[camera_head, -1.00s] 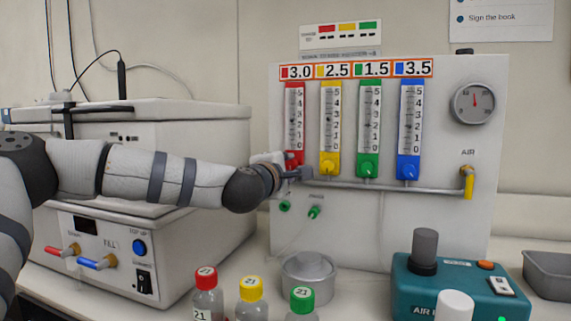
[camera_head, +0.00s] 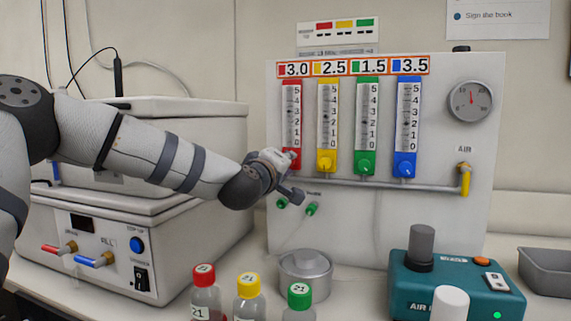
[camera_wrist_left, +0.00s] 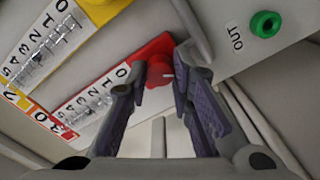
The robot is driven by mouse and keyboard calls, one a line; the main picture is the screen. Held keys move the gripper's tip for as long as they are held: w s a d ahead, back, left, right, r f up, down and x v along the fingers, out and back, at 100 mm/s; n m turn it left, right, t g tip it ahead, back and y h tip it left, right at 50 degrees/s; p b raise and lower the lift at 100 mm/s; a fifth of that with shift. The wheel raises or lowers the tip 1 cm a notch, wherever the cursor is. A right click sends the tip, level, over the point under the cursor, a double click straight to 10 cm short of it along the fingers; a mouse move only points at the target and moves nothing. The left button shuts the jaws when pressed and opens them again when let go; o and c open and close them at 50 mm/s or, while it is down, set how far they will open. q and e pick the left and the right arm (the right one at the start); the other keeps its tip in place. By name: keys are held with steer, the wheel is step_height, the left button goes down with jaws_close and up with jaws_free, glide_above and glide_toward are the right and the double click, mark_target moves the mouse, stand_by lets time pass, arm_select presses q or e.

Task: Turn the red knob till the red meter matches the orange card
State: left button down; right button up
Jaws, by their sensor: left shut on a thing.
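The red meter (camera_head: 291,112) is the leftmost of the upright meters on the white panel, with a scale from 0 to 5. Its float is too small to read surely. The orange card (camera_head: 296,69) above it shows 3.0 beside a red square. My left gripper (camera_head: 288,160) is at the foot of the red meter and covers most of the knob in the head view. In the left wrist view the red knob (camera_wrist_left: 160,71) sits between my fingertips, and the gripper is shut on it. My right gripper is not in view.
Yellow (camera_head: 327,162), green (camera_head: 365,162) and blue (camera_head: 404,165) knobs sit right of the red meter. A pipe (camera_head: 350,182) runs just below. Capped bottles (camera_head: 247,299), a metal pot (camera_head: 305,274) and a teal pump (camera_head: 455,282) stand in front.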

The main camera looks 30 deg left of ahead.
arm_select(q)
steer(key=shift+m, duration=0.3)
steer(key=c, duration=1.7)
jaws_free()
steer(key=v, duration=1.2)
steer(key=shift+a, duration=0.1)
steer(key=shift+f, duration=0.1)
